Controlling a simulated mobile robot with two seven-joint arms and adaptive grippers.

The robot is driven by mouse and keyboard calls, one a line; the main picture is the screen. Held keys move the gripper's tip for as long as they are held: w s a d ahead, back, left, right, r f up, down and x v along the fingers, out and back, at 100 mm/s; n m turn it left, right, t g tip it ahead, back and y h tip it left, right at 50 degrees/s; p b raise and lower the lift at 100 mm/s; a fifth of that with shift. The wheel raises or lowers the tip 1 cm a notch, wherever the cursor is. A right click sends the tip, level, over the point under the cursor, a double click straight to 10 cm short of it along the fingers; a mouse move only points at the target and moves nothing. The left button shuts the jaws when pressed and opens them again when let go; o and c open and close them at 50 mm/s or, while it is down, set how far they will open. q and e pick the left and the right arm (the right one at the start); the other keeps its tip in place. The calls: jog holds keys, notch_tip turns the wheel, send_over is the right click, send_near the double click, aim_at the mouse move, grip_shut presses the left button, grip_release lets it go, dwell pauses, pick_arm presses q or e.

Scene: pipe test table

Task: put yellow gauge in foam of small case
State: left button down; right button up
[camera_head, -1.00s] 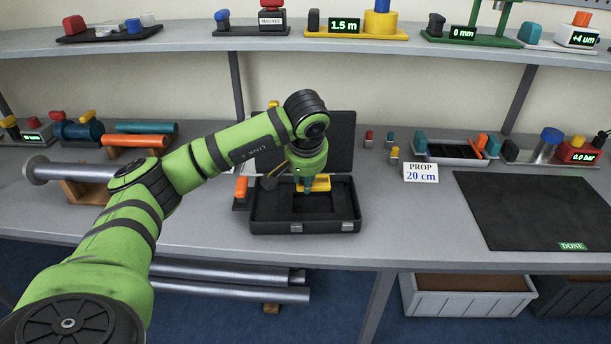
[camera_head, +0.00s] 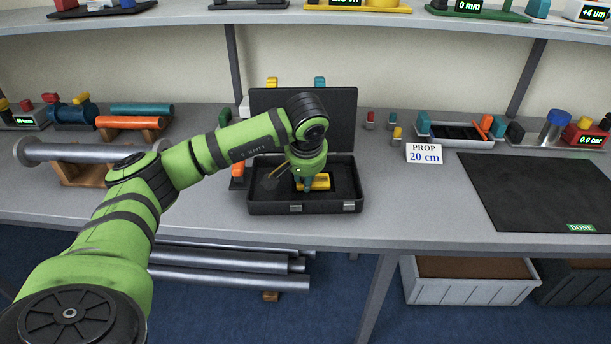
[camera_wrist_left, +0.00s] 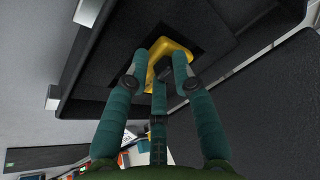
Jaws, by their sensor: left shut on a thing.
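The yellow gauge (camera_head: 319,182) is at the dark foam of the small open case (camera_head: 262,206). In the left wrist view the gauge (camera_wrist_left: 182,49) shows as a yellow frame over a darker cutout in the foam. My left gripper (camera_head: 305,184) reaches down into the case from above and is shut on the gauge. In the left wrist view its teal fingers (camera_wrist_left: 160,75) close around the yellow frame. I cannot tell whether the gauge is fully seated or just above the cutout. My right gripper is not in view.
The case lid (camera_head: 345,115) stands open behind. An orange-handled item (camera_head: 237,170) is close to the case's left side. A steel pipe on a wooden cradle (camera_head: 85,177) is at left.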

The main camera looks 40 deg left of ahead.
pick_arm(q)
jog(key=shift+s+f, duration=0.1)
jog(key=shift+f, duration=0.1)
dwell(0.4)
jog(key=c, duration=1)
grip_release()
jog(key=shift+o, duration=0.3)
jog(key=shift+f, duration=0.1)
jog(key=v, duration=1.2)
